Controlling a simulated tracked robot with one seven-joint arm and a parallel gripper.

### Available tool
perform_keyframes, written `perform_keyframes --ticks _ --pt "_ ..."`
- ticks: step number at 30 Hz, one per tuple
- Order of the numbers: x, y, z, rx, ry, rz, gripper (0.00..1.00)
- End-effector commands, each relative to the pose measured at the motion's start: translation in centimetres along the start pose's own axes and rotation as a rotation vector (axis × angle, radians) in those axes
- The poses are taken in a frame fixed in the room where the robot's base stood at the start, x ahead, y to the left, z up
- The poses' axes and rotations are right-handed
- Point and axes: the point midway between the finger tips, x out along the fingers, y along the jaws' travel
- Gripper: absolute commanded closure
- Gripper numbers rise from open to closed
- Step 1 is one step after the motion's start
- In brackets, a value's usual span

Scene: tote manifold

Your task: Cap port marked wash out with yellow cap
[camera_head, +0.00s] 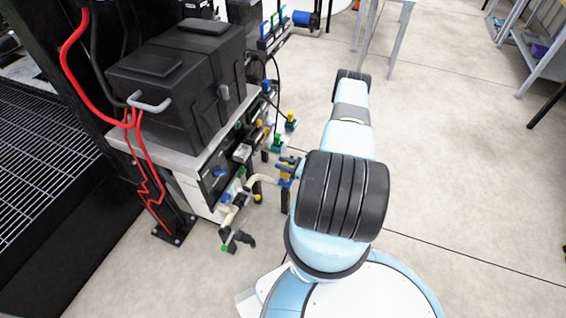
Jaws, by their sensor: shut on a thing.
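My gripper does not show; my light blue arm rises from the lower right and its far end is hidden behind its own links. I cannot tell what it holds. The manifold (240,150) runs along the side of the black unit, with several coloured valves and ports. Small yellow parts show on it, one above a green fitting (290,123) and one low near the pale pipe (257,197). I cannot tell whether any of these is the yellow cap. No marking is readable, so I cannot tell which port is wash out.
A black box unit (180,80) with red hoses (70,60) stands on a pale bench at left. A blue and yellow fitting (285,172) sits close left of my arm. A metal grating (40,140) lies far left.

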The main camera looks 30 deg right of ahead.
Motion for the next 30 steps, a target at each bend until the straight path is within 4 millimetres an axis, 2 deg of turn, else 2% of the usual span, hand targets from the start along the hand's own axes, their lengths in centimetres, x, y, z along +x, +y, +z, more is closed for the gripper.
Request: perform_keyframes --ticks 18,30 --pt "0.0 0.0 -3.5 0.0 -0.001 -0.001 0.99" --pt "-0.1 0.0 -4.9 0.001 0.0 -0.002 0.99"
